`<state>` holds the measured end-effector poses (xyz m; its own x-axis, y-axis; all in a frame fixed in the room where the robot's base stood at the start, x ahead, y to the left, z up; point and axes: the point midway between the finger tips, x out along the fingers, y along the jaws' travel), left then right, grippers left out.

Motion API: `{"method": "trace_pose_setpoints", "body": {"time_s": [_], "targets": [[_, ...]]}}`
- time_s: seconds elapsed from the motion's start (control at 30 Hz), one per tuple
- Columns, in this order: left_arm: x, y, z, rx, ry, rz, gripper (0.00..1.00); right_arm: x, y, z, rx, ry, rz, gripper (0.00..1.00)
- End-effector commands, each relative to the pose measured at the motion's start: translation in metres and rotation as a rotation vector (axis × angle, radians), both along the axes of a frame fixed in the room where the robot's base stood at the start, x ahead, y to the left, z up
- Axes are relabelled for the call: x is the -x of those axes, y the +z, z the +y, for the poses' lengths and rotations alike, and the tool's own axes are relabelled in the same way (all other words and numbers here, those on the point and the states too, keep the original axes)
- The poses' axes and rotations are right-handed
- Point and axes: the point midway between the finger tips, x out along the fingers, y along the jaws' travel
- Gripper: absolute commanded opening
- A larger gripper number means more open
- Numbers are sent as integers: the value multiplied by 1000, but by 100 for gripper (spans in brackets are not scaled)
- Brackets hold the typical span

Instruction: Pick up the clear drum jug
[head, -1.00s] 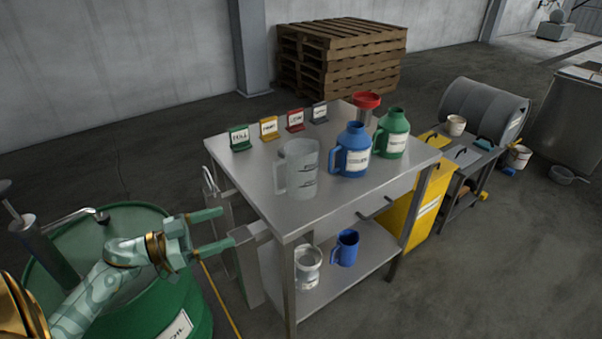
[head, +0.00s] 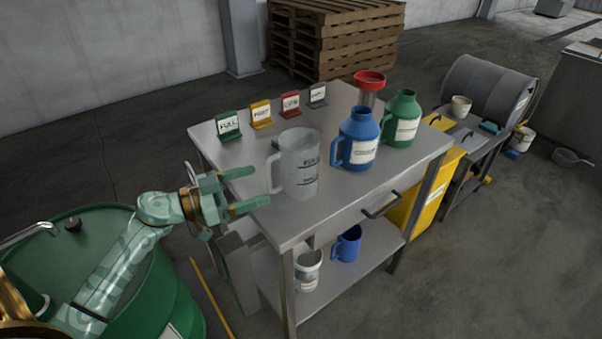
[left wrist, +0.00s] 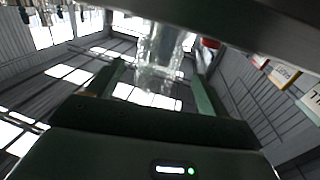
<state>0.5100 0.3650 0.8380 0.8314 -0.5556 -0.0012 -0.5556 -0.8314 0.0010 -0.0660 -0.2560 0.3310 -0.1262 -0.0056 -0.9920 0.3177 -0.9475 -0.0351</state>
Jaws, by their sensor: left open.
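The clear drum jug (head: 300,165) stands upright on the steel table near its left front edge, its handle toward the left. My left gripper (head: 248,188) is open and empty just left of the jug, its two fingers pointing at the handle side. A small gap shows between the fingertips and the jug. In the left wrist view the clear jug (left wrist: 160,55) appears ahead, between the two open fingers (left wrist: 155,75). My right gripper is not in view.
A blue jug (head: 357,138) and a green jug (head: 402,120) stand right of the clear jug, with a red funnel (head: 369,80) behind. Several label stands, including a green one (head: 228,127), line the back left. A green drum (head: 120,250) is below my left arm.

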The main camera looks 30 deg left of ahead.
Motion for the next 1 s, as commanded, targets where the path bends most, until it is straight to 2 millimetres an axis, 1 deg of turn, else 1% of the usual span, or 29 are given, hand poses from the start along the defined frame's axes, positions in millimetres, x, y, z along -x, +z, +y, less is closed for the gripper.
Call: {"method": "trace_pose_setpoints", "body": {"time_s": [0.17,0.2,0.23,0.3,0.43,0.53,0.73,0.77,0.8,0.87,0.9,0.97,1.0], "targets": [[-12,0,-8,1,0,-1,80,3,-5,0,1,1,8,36],[-17,-1,-10,-1,-1,-2,80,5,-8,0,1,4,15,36],[-21,-1,-12,0,-1,-1,80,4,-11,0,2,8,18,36],[-33,-1,-17,-2,0,-1,80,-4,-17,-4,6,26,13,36],[-48,2,-27,0,0,1,80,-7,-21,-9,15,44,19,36],[-53,4,-30,0,1,1,80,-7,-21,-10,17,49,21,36],[-54,6,-31,0,1,0,80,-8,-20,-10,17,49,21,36],[-54,6,-31,0,1,0,71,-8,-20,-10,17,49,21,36],[-53,6,-31,0,1,0,60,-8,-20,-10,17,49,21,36],[-53,6,-31,0,1,0,43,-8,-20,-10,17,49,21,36],[-53,6,-30,0,1,0,32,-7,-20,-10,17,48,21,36],[-53,6,-30,0,1,0,16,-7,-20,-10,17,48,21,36],[-53,5,-30,0,1,0,4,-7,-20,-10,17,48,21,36]]}}
